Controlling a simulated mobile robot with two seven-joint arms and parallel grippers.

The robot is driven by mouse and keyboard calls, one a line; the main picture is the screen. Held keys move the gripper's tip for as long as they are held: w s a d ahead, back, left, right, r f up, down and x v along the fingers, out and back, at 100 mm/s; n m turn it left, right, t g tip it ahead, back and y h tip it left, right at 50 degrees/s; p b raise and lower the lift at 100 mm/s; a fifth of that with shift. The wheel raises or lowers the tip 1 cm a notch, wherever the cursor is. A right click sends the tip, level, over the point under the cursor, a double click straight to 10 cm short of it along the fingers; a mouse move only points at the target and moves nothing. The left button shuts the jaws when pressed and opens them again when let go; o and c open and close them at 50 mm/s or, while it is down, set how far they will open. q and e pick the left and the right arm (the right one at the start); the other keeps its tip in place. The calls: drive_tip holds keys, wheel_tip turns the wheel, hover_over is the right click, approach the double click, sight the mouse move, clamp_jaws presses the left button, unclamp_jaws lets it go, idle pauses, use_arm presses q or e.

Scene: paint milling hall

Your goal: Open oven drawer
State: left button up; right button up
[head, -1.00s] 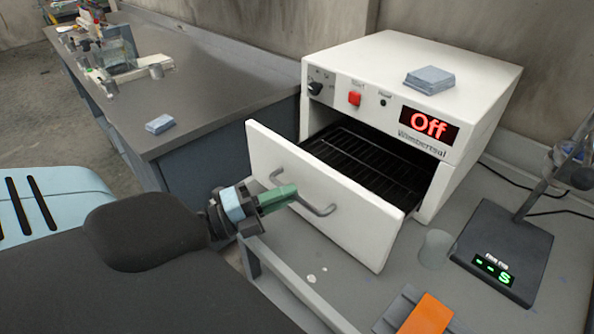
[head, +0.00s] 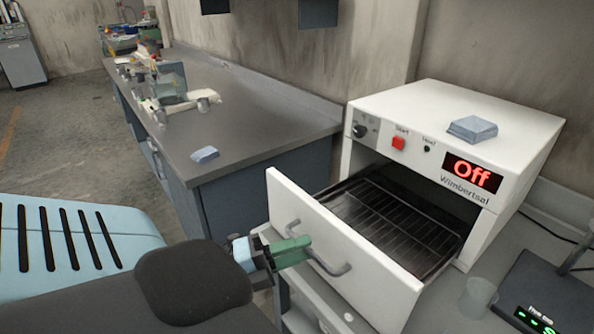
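The white oven (head: 420,160) stands on the bench at the right, with a red "Off" display. Its drawer (head: 330,250) is pulled out, and a dark wire rack shows inside. The grey bar handle (head: 336,268) runs across the drawer front. My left gripper (head: 292,252), with green fingers, is at the middle of the handle and looks shut on it. The fingers hide part of the bar. My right gripper is not in view.
A blue-grey block (head: 472,129) lies on the oven top. A long dark bench (head: 250,115) at the left carries a smaller block (head: 205,154) and lab items. A clear beaker (head: 477,297) and a black scale (head: 545,295) stand right of the drawer.

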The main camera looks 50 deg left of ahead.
use_arm(q)
drive_tip(key=shift+o, duration=0.2)
drive_tip(key=shift+s, duration=0.1)
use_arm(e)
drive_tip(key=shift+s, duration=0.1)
